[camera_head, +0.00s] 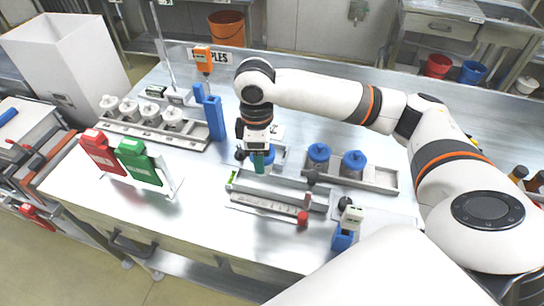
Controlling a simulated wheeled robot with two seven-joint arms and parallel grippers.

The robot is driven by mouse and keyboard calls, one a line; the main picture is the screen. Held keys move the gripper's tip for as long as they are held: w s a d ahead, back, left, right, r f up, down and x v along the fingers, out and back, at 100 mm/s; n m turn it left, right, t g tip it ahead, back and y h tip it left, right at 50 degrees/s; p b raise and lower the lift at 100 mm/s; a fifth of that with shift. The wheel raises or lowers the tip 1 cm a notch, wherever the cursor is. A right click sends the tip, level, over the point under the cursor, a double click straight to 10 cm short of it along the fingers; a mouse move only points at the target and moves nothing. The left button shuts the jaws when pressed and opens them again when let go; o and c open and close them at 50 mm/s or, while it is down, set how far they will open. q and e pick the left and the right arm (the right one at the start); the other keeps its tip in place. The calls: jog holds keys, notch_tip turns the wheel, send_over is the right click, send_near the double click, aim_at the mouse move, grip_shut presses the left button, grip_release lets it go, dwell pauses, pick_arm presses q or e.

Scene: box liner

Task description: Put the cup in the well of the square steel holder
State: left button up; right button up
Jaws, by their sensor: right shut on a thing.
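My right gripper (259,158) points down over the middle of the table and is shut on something. A blue piece (269,155) shows right beside the fingers and looks like the top of the cup; the gripper hides most of it. A grey square metal piece (281,156), apparently the steel holder, shows just behind and to the right of the fingers. Its well is hidden, so I cannot tell whether the cup is in it or above it. A green part shows at the fingertips. My left gripper is not in view.
Two blue-lidded containers (319,154) stand in a steel tray (378,178) to the right. A long metal fixture (270,189) lies in front. A blue stand (213,117), a rack of white canisters (150,114) and red and green boxes (136,159) are left.

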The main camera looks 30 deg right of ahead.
jog(key=w+d+r+n, duration=0.2)
jog(key=w+d+n, duration=0.55)
jog(key=n, duration=0.55)
jog(key=f, duration=0.3)
jog(key=f+p, duration=0.1)
jog(key=f, duration=0.2)
jog(key=f+p, duration=0.1)
jog(key=f, duration=0.2)
jog(key=shift+s+d+f, duration=0.25)
jog(key=shift+f, duration=0.15)
jog(key=shift+f+p, duration=0.15)
jog(key=shift+p, duration=0.15)
jog(key=o, duration=1)
notch_tip(320, 180, up, 12)
jog(key=b, duration=0.2)
jog(key=shift+r, duration=0.2)
jog(key=shift+f, duration=0.1)
